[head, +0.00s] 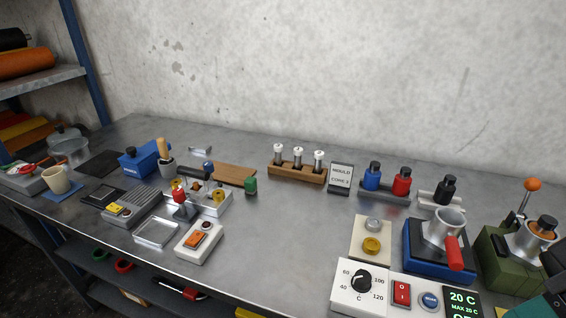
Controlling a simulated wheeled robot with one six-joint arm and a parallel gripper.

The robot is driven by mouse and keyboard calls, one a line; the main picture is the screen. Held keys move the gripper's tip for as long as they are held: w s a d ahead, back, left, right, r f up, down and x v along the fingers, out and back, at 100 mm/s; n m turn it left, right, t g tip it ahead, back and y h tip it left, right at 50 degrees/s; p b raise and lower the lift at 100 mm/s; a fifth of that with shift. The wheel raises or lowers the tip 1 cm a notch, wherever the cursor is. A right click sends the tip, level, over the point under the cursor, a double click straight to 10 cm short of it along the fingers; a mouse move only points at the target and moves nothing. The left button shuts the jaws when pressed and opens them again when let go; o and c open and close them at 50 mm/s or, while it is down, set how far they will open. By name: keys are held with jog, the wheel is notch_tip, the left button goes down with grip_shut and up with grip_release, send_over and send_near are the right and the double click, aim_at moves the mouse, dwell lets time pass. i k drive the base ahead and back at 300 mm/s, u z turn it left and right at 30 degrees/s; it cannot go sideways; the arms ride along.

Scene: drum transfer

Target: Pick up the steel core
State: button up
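Several steel cores stand upright in a wooden rack (290,173) near the back of the bench. Three show: a left one (278,152), a middle one (298,157) and a right one (319,160), each a shiny shaft with a pale top. A small sign (341,177) beside the rack reads something like "MOULD CORES". The lower parts of the cores are hidden in the rack. A dark and teal part, likely of my arm, cuts into the lower right corner. My gripper's fingertips do not show.
Blue, red and black bottles (402,182) stand right of the sign. A blue device with a metal cup (440,240), a green press (510,255) and a control panel (365,285) fill the right front. Bare bench (285,235) lies before the rack.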

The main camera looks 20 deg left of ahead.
aim_at(278, 147)
jog(key=z, duration=2.45)
jog(key=k, duration=2.25)
jog(key=u, duration=2.5)
jog(key=i, duration=1)
